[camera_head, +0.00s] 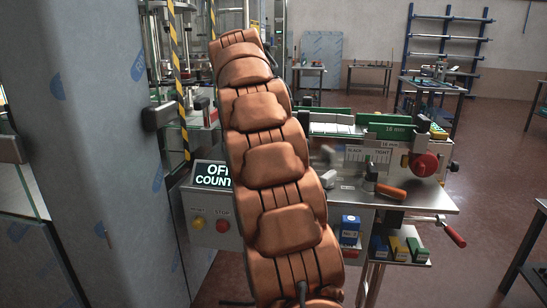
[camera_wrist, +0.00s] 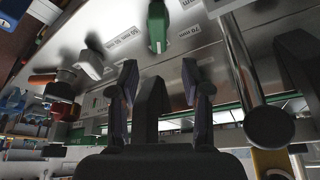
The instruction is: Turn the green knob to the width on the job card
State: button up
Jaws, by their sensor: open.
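The green knob (camera_wrist: 157,25) shows in the wrist view at the top centre, on a grey metal panel (camera_wrist: 215,75) with small mm labels on both sides of it. The label on its right seems to read 70 mm; those on its left are too small to read surely. My gripper (camera_wrist: 159,75) is open and empty, its two fingertips apart from the knob and below it in the picture. In the head view my brown arm hides the knob and gripper. No sheet there is surely the job card; a green plate (camera_head: 390,131) reads 16 mm.
In the wrist view a metal rod with a dark round end (camera_wrist: 268,127) stands right of my gripper, and a white block (camera_wrist: 90,64) is to the left. In the head view the machine table carries a red knob (camera_head: 426,164) and an orange handle (camera_head: 391,191).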

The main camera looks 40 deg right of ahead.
jog(key=shift+v, duration=1.9)
jog(key=s+a+f+n+y, duration=0.1)
jog(key=s+a+f+n, duration=0.25)
jog(key=a, duration=0.35)
jog(key=s+a+f+n+g+y, duration=0.1)
jog(key=s+a+f+n, duration=0.2)
jog(key=a+f, duration=0.3)
jog(key=s+a+f+n+y, duration=0.1)
jog(key=s+a+f+n, duration=0.2)
jog(key=a, duration=0.4)
jog(key=s+a+f+n+g+y, duration=0.1)
jog(key=s+a+f+n, duration=0.3)
jog(key=s+a+f, duration=0.45)
jog(key=s+a+f+n+g+y, duration=0.1)
jog(key=s+a+f+n, duration=0.4)
jog(key=s, duration=0.7)
notch_tip(320, 180, up, 18)
jog(key=m+p, duration=0.1)
jog(key=p, duration=1.6)
jog(key=shift+a+f+t+p, duration=0.25)
jog(key=shift+t+p, duration=0.05)
jog(key=shift+t, duration=0.1)
